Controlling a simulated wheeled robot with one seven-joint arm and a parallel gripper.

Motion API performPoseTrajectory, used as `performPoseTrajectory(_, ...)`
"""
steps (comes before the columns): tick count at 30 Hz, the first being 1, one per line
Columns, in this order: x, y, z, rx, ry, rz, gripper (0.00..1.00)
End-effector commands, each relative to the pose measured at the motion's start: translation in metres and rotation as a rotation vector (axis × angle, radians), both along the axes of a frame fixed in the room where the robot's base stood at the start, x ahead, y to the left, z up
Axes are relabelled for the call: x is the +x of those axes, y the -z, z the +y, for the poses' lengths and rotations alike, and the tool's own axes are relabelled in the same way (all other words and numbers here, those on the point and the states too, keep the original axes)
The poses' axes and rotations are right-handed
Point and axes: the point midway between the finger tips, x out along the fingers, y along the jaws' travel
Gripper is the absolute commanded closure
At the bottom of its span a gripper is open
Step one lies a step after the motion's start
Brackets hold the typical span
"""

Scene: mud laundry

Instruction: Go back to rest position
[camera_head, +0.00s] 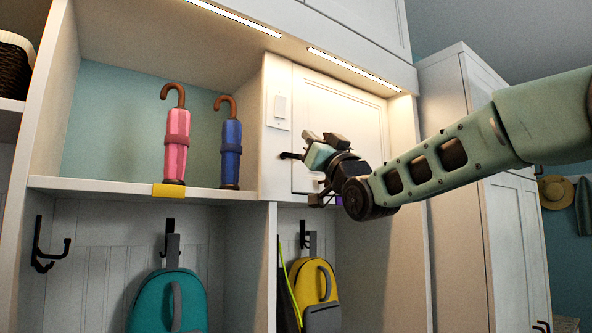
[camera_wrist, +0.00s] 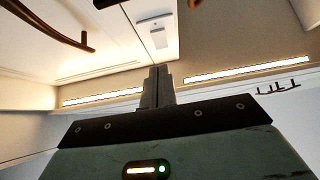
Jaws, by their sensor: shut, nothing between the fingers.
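My gripper (camera_head: 312,170) is at the end of my raised green arm, in front of the closed cabinet door in the head view. In the wrist view, the gripper's fingers (camera_wrist: 157,88) are together with nothing between them. The white cabinet door (camera_head: 342,118) stands behind the gripper, and part of it is hidden by the gripper and arm. A dark handle (camera_head: 291,156) shows just left of the gripper; I cannot tell whether they touch.
A pink umbrella (camera_head: 176,140) and a blue umbrella (camera_head: 231,148) stand upright on the shelf (camera_head: 110,187). A yellow tag (camera_head: 168,191) is on its edge. A teal backpack (camera_head: 168,303) and a yellow backpack (camera_head: 315,283) hang below. A tall white cabinet (camera_head: 455,240) stands right.

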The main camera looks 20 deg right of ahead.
Motion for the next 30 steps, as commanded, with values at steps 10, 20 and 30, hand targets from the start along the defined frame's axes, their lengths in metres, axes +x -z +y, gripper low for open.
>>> performPoseTrajectory(10, 0.007, 0.028, 0.013, -0.011, -0.010, 0.096, 1.00)
performPoseTrajectory(20, -0.011, 0.233, 0.098, -0.187, -0.090, 0.734, 1.00)
performPoseTrajectory(30, -0.140, 0.438, 0.139, -0.524, -0.183, 1.358, 1.00)
